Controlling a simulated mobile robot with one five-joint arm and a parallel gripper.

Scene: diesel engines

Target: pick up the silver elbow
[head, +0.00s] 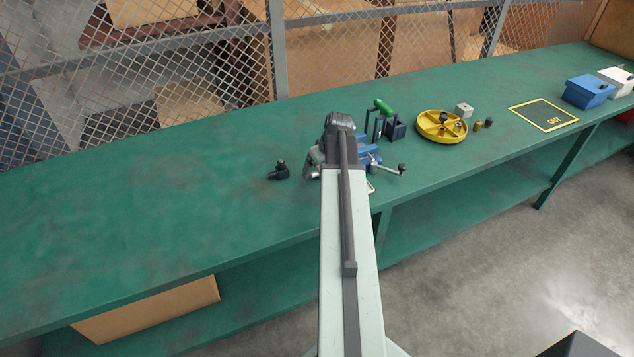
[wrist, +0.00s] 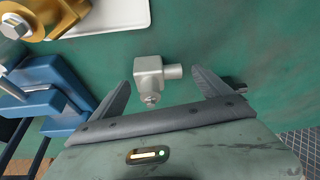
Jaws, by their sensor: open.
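The silver elbow (wrist: 148,72) lies on the green bench in the wrist view, a pale block with a short round stub to the right and a fitting toward my palm. My gripper (wrist: 161,77) is open, with one finger to each side of the elbow. I see no clear contact; the height of the fingers above the bench is hard to judge. In the head view my arm covers most of this spot, and I cannot tell whether the small grey shape left of my arm is the elbow or a finger.
A blue vise (wrist: 50,95) stands close left of my gripper in the wrist view, with a brass-coloured part (wrist: 45,14) and a white tray (wrist: 120,18) above. A black elbow (head: 279,170) and yellow round tray (head: 428,136) are on the bench. The left bench is clear.

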